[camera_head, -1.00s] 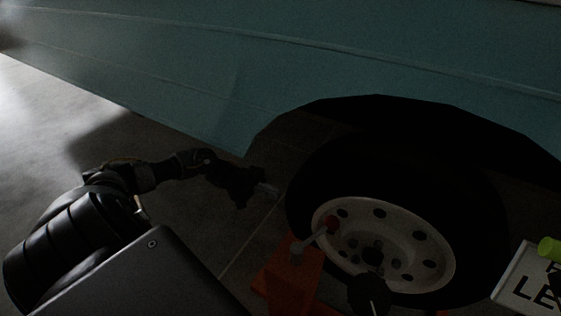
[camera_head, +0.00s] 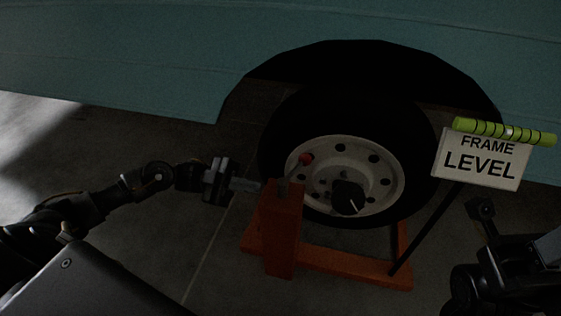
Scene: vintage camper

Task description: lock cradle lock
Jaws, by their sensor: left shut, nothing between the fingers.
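The orange cradle (camera_head: 283,235) stands on the floor in front of the camper wheel. My left gripper (camera_head: 256,185) is shut and empty, just left of the post top and lever base. A small gap seems to separate them, but contact is hard to judge.
The wheel (camera_head: 375,165) sits behind the cradle under the teal camper body (camera_head: 120,65). A "FRAME LEVEL" sign (camera_head: 480,165) with a green-yellow level (camera_head: 505,131) stands on a dark rod at the right. The floor (camera_head: 150,230) left of the cradle is clear.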

